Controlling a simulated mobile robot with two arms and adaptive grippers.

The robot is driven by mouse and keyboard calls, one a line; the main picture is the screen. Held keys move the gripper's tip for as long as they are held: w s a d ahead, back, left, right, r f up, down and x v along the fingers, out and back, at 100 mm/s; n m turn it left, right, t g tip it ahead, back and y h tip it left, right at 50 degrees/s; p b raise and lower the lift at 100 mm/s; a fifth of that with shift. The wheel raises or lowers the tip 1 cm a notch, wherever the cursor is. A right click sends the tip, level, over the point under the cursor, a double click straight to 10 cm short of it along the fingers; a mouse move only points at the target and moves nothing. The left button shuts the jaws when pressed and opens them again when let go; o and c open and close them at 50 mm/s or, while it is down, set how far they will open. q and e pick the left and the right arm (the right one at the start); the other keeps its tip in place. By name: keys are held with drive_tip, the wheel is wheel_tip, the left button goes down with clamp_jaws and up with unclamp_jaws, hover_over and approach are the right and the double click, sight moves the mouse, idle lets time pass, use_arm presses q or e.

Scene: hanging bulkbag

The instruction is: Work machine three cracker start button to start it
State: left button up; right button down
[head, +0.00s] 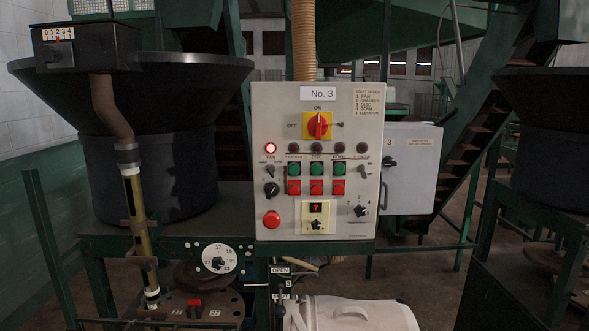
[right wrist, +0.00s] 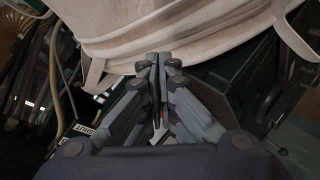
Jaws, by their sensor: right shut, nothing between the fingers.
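A pale control panel (head: 262,120) marked "No. 3" stands in the middle of the head view. It carries three green buttons in a row, with red buttons below them. The leftmost green button (head: 294,168) sits under a small label that seems to read cracker. The red switch on a yellow plate (head: 318,125) points up to ON. My right gripper (right wrist: 160,62) is shut and empty in the right wrist view, near a pale cloth bag (right wrist: 180,35). My left gripper is not shown.
A red round knob (head: 271,219) and a display reading 7 (head: 317,208) are lower on the panel. A dark hopper (head: 145,160) stands left, another (head: 555,150) right. A grey box (head: 411,170) marked 3 is beside the panel.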

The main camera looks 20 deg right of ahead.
sight(294, 170)
drive_tip(key=w+a+r+n+t+y, duration=0.1)
drive_tip(key=w+r+t, duration=0.15)
drive_tip(key=r, duration=0.55)
drive_tip(key=w+r+n+t, duration=0.15)
drive_tip(key=w+r, duration=0.25)
drive_tip(key=r, duration=0.5)
drive_tip(key=s+a+r+n+t+y+p, duration=0.1)
drive_tip(key=s+r+n+t+y, duration=0.1)
drive_tip(key=r, duration=1.7)
drive_tip(key=s+a+r+n+t+y+p, duration=0.1)
drive_tip(key=r+n, duration=0.6)
drive_tip(key=r, duration=1.3)
drive_tip(key=s+a+t+y, duration=0.1)
drive_tip(key=s+t+y, duration=0.1)
drive_tip(key=t, duration=0.1)
drive_tip(key=shift+a+r+p, duration=0.25)
drive_tip(key=shift+p, duration=0.05)
drive_tip(key=shift+w+d+b, duration=0.4)
drive_tip(key=shift+w+b, duration=0.1)
drive_tip(key=shift+w, duration=0.9)
drive_tip(key=shift+w+d+b, duration=0.4)
drive_tip(key=shift+w+b, duration=0.05)
drive_tip(key=shift+w, duration=1)
drive_tip(key=shift+w+d+b, duration=0.4)
drive_tip(key=shift+w+b, duration=0.1)
drive_tip(key=shift+w, duration=0.9)
drive_tip(key=shift+w, duration=0.15)
drive_tip(key=shift+w+d, duration=0.15)
drive_tip(key=shift+w, duration=0.1)
